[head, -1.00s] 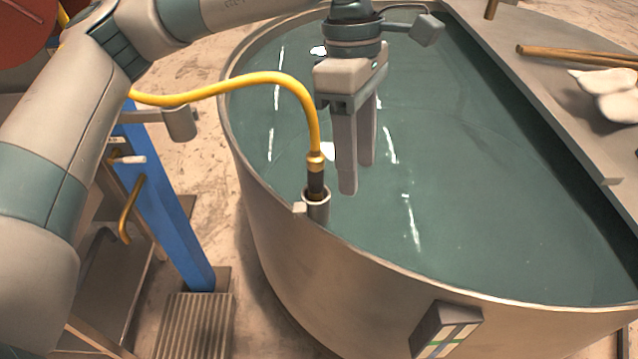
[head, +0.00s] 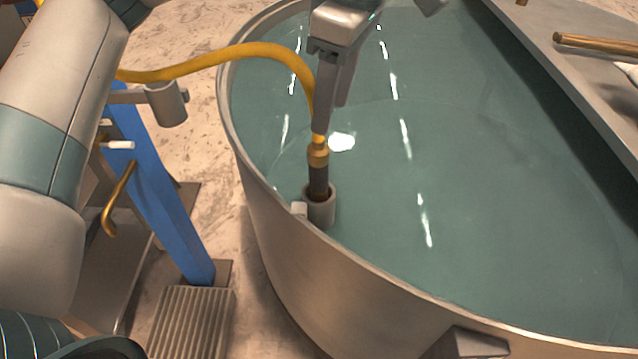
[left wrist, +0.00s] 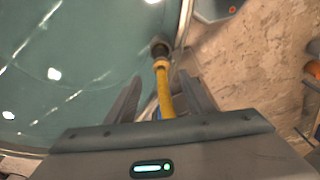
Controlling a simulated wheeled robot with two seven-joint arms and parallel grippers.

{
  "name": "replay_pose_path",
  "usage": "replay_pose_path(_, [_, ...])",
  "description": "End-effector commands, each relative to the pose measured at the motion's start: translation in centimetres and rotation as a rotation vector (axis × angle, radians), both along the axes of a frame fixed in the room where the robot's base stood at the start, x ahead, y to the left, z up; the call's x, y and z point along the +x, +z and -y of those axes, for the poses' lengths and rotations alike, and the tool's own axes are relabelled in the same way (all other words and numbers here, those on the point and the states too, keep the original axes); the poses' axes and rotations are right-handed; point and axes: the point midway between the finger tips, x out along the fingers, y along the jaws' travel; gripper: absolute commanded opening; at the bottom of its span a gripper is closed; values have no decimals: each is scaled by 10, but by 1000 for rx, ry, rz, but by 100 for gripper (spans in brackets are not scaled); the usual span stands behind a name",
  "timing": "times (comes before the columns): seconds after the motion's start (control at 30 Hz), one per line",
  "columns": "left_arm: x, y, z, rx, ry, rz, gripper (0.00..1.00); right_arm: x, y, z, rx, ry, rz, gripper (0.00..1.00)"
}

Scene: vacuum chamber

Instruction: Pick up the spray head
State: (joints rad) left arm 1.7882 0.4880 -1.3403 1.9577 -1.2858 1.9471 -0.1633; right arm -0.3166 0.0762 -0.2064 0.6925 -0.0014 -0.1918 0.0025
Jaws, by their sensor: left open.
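The spray head (head: 318,179) is a dark cylinder with a brass collar, on the end of a yellow hose (head: 215,61). It stands upright in a small round holder (head: 322,208) on the tank's rim; its lower part is hidden inside. My left gripper (head: 329,115) is open above the collar, its fingers beside the hose. In the left wrist view the hose (left wrist: 164,92) runs between the open fingers of my left gripper (left wrist: 163,105), and the dark spray head (left wrist: 160,50) lies beyond the fingertips. My right gripper is not in view.
The large round tank (head: 285,260) holds greenish water (head: 480,190). A grey shelf (head: 590,95) with a wooden-looking rod (head: 600,46) crosses the tank at the right. A blue post (head: 165,200) with a bracket stands left of the tank.

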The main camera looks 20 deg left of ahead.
Motion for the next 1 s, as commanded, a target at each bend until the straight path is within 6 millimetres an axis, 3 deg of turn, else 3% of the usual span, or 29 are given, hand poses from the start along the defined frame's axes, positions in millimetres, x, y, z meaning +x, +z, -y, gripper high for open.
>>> replay_pose_path(0.23, [0, -19, -4, 0, 0, -3, 48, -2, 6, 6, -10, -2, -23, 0])
replay_pose_path(0.5, [0, -64, -11, 2, 1, -6, 48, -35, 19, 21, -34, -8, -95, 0])
replay_pose_path(0.8, [1, -110, -17, 0, 0, -3, 48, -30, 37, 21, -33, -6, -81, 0])
replay_pose_path(1.0, [2, -120, -18, -1, 0, -1, 48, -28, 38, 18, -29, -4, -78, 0])
